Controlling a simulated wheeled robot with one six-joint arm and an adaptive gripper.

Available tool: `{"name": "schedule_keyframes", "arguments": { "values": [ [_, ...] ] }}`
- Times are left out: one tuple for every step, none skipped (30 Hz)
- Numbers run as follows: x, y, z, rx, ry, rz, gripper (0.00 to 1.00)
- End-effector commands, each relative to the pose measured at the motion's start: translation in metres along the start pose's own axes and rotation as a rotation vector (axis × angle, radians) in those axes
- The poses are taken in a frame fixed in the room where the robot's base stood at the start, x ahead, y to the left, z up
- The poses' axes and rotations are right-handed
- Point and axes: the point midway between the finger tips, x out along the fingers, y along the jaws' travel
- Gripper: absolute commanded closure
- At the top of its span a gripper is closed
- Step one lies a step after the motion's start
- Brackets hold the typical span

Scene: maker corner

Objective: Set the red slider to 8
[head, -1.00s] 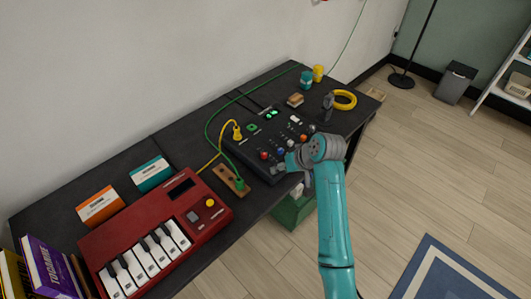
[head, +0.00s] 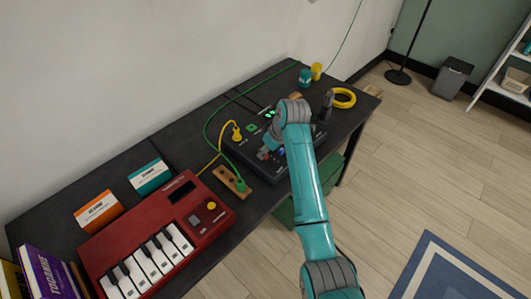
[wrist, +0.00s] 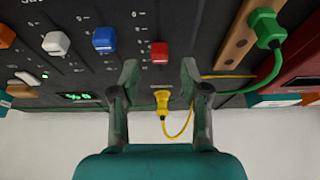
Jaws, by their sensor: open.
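The black mixer panel (head: 243,155) lies on the dark bench in the head view. My gripper (wrist: 160,70) is open above the panel, its two fingers spread apart. In the wrist view the red slider (wrist: 160,52) shows just beyond the gap between the fingertips, roughly centred, with no clear contact. Short scale marks run beside it; its value cannot be read. The blue slider (wrist: 105,40) and white slider (wrist: 56,43) stand to its left. In the head view my wrist and gripper (head: 267,153) hide most of the sliders.
A yellow plug (wrist: 162,100) with its cable sits close by the fingers. A green plug (wrist: 266,25) stands in a wooden strip (wrist: 235,42). The red keyboard (head: 165,225) is left of the panel; a yellow ring (head: 345,97) lies to its right.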

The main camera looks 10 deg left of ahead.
Motion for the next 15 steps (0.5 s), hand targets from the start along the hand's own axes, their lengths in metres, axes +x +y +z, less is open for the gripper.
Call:
{"name": "schedule_keyframes", "arguments": {
  "values": [
    [0.008, -0.001, 0.0, 0.0, -0.003, -0.002, 0.54],
    [0.011, 0.0, 0.0, 0.0, -0.002, -0.001, 0.54],
    [0.015, 0.0, 0.0, 0.0, -0.001, -0.001, 0.54],
    [0.018, 0.0, 0.0, 0.0, -0.002, -0.001, 0.54],
    [0.02, 0.0, 0.0, 0.0, -0.002, -0.001, 0.54],
    [0.023, 0.0, 0.0, 0.0, 0.0, 0.0, 0.54],
    [0.024, 0.0, 0.0, 0.0, 0.0, 0.0, 0.54],
    [0.025, 0.0, 0.0, 0.0, 0.0, 0.0, 0.54],
    [0.027, 0.0, 0.0, 0.0, 0.0, 0.0, 0.54],
    [0.027, 0.0, 0.0, 0.0, -0.001, 0.0, 0.54],
    [0.028, 0.0, 0.0, 0.0, -0.001, 0.0, 0.54],
    [0.028, 0.0, 0.0, 0.0, 0.0, 0.0, 0.54],
    [0.028, 0.0, 0.0, 0.0, 0.0, 0.0, 0.54],
    [0.028, 0.0, 0.0, 0.0, 0.0, 0.0, 0.54],
    [0.028, 0.0, 0.0, 0.0, 0.0, 0.0, 0.54]
  ]
}}
